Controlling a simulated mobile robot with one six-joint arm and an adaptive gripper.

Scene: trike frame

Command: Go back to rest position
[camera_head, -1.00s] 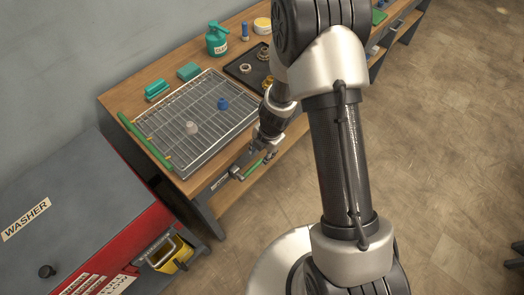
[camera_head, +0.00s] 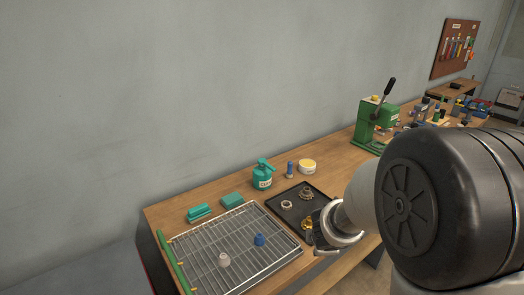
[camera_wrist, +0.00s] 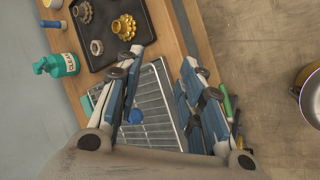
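My gripper (camera_wrist: 162,58) shows in the wrist view with its two fingers spread apart and nothing between them. Beneath it are the wire rack and the workbench's front edge. In the head view my arm fills the lower right, and the gripper's fingers are hidden behind or beyond it. The wire rack (camera_head: 190,254) lies on the wooden workbench (camera_head: 160,214). A blue part (camera_head: 259,239) and a pale part (camera_head: 224,259) stand on the rack. The blue part also shows in the wrist view (camera_wrist: 135,116).
A black tray (camera_head: 271,204) holding metal gears lies right of the rack. A teal cleaner bottle (camera_head: 262,177), teal blocks (camera_head: 232,201) and a yellow-white tub (camera_head: 307,166) stand behind. A green press (camera_head: 372,125) is farther right.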

